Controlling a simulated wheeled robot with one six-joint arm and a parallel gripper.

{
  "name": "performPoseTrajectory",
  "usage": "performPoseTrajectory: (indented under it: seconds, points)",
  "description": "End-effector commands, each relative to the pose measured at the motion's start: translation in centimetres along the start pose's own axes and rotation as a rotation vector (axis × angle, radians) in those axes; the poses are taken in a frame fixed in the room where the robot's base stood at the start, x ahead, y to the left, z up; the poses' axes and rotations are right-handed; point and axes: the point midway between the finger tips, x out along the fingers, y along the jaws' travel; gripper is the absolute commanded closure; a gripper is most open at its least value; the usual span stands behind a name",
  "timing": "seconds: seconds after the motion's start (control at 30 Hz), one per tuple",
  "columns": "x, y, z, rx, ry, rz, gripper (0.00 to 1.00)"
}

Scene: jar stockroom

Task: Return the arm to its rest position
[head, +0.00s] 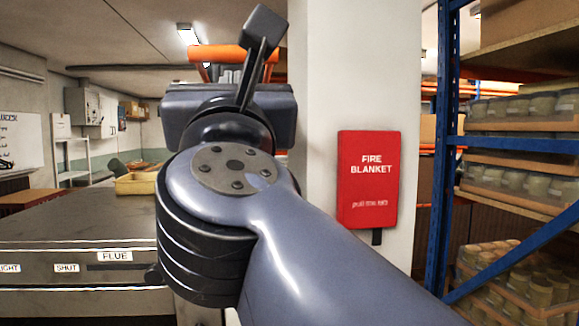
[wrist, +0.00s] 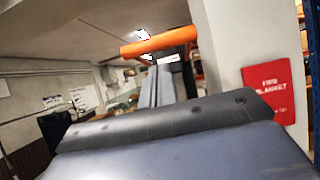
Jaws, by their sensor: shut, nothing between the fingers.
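My arm fills the middle of the head view, raised and folded, with its thick grey link running to the lower right. My gripper (head: 222,54) shows partly behind the wrist, with orange at its end. It also shows in the wrist view (wrist: 160,42), pointing away into the room. It is shut, with nothing held in it. It is in the air and touches nothing that I can see. The wrist housing hides part of it in the head view.
A white pillar (head: 318,70) with a red fire blanket case (head: 369,180) stands right of my arm. Further right is a blue-framed rack (head: 440,150) of jars (head: 540,290). A dark counter (head: 75,235) labelled FLUE, with a yellowish box (head: 136,184), is at left.

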Motion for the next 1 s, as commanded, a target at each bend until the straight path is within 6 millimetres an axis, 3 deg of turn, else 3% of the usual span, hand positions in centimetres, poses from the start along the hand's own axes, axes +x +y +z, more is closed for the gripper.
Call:
performPoseTrajectory:
  seconds: [0.37,0.8,0.9,1.0]
  points:
    - [0.8,-0.1,-0.4,-0.003,0.0,-0.003,1.0]
    - [7.3,-0.1,-4.6,-0.004,0.001,-0.004,1.0]
    - [9.1,-0.1,-4.9,-0.002,-0.001,-0.003,1.0]
    - [9.0,0.2,-3.5,0.003,-0.008,0.0,1.0]
